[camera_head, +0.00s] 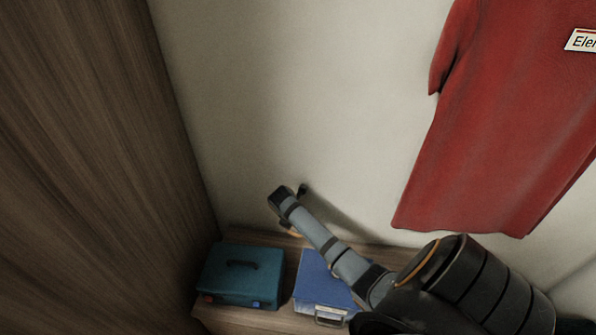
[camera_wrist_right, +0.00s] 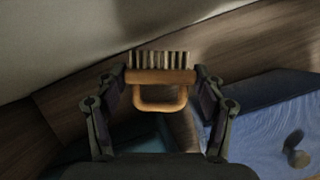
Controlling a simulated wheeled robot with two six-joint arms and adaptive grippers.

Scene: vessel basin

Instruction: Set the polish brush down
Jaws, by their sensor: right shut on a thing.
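The polish brush (camera_wrist_right: 160,94) has an orange-tan wooden back with a loop handle and a row of dark and pale bristles. In the right wrist view it sits between the two fingers of my right gripper (camera_wrist_right: 160,76), which is shut on it, with the bristles pointing away from the palm. In the head view my right arm reaches in from the lower right, its far end in front of the pale wall above the wooden shelf (camera_head: 252,318). The brush is mostly hidden there. My left gripper is not in view.
A teal case (camera_head: 243,273) with a dark handle stands on the shelf at left. A blue case (camera_head: 318,277) with a metal handle is beside it, partly behind my arm. A red garment (camera_head: 490,120) hangs at right. A wood panel (camera_head: 95,170) rises at left.

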